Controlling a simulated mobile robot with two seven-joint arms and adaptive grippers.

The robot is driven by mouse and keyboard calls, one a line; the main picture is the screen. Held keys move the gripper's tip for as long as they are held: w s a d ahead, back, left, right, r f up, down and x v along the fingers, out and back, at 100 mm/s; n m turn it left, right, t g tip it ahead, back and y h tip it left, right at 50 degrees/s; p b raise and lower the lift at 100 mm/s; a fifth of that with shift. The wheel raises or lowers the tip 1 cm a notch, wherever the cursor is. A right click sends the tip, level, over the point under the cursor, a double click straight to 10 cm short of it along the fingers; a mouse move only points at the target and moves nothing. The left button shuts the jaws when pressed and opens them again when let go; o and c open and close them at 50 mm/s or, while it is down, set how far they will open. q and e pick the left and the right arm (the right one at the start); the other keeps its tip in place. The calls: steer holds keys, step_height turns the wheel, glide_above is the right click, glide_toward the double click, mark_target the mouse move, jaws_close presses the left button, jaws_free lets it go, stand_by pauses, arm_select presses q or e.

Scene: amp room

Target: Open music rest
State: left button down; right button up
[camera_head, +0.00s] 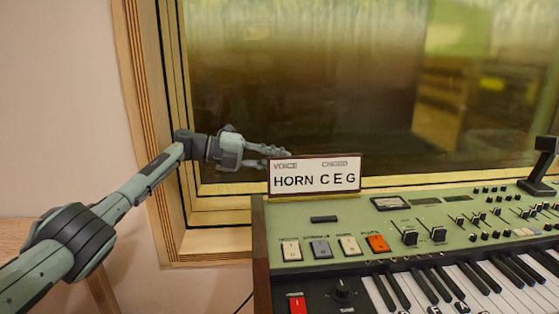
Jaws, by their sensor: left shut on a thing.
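The music rest appears to be the small upright panel (315,175) with a dark brown frame at the back left of the green keyboard instrument. Its white face reads "HORN C E G", with the smaller words "VOICE" and "CHORD" above. My left gripper (277,157) reaches in from the left, with its fingers at the panel's upper left edge. It is shut on the panel; the exact contact is partly hidden behind the panel's top edge. My right gripper is not in view.
The instrument's green top (345,212) carries buttons, sliders and knobs, with piano keys (455,287) in front. A black upright part (541,165) stands at the far right. A wood-framed window (330,90) is close behind the panel. Free room lies left of the instrument.

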arm_select(q)
steer(key=shift+a+f, duration=0.2)
steer(key=shift+f, duration=0.25)
steer(key=c, duration=1.6)
jaws_free()
steer(key=shift+f, duration=0.1)
steer(key=shift+c, duration=0.2)
steer(key=shift+o, duration=1.1)
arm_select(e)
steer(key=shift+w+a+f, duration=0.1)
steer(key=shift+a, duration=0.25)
arm_select(q)
steer(key=shift+r, duration=0.25)
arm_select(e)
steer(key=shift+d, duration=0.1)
arm_select(q)
steer(key=shift+r, duration=0.25)
step_height(320, 180, up, 9)
steer(key=shift+r, duration=0.15)
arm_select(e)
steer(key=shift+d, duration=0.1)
